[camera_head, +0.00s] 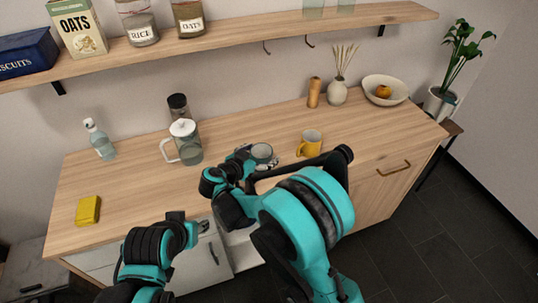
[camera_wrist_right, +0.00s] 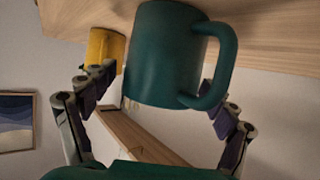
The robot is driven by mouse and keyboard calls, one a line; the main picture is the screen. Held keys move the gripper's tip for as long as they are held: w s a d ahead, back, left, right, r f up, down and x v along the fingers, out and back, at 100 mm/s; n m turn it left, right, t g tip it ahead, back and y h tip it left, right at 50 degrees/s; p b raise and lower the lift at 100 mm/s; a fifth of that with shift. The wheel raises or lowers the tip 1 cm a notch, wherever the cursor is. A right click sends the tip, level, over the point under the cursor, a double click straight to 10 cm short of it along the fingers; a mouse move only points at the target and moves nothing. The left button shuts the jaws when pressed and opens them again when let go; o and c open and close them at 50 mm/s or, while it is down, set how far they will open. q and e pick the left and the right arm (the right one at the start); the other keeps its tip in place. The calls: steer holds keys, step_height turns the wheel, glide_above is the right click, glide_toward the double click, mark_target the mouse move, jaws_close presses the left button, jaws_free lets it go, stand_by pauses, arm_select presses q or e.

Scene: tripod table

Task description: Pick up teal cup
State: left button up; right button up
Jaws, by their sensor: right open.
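The teal cup (camera_head: 262,153) stands on the wooden counter near its front, partly hidden by my right arm in the head view. In the right wrist view the teal cup (camera_wrist_right: 165,55) is large and close, with its handle to the right. My right gripper (camera_head: 246,160) is at the cup. In the right wrist view its open fingers (camera_wrist_right: 165,100) show on either side of the cup; whether they touch it is unclear. My left gripper (camera_head: 184,222) is low, by the counter's front edge, away from the cup; its finger opening is not clear.
A yellow mug (camera_head: 310,143) stands just right of the cup and also shows in the right wrist view (camera_wrist_right: 105,48). A glass pitcher (camera_head: 186,146), a spray bottle (camera_head: 99,141) and a yellow sponge (camera_head: 88,210) are to the left. A shelf (camera_head: 240,38) runs above.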

steer(key=shift+s+a+r, duration=0.15)
steer(key=shift+s+a, duration=0.05)
steer(key=shift+s, duration=0.1)
steer(key=c, duration=1.4)
steer(key=shift+c, duration=0.2)
steer(key=shift+r+p, duration=0.4)
steer(key=shift+r, duration=0.2)
steer(key=w+d+r+p, duration=0.1)
steer(key=d+r+p, duration=0.4)
steer(key=d+r, duration=0.4)
steer(key=d, duration=0.2)
steer(key=shift+w+d+r, duration=0.3)
steer(key=shift+w+r, duration=0.05)
steer(key=shift+r, duration=0.05)
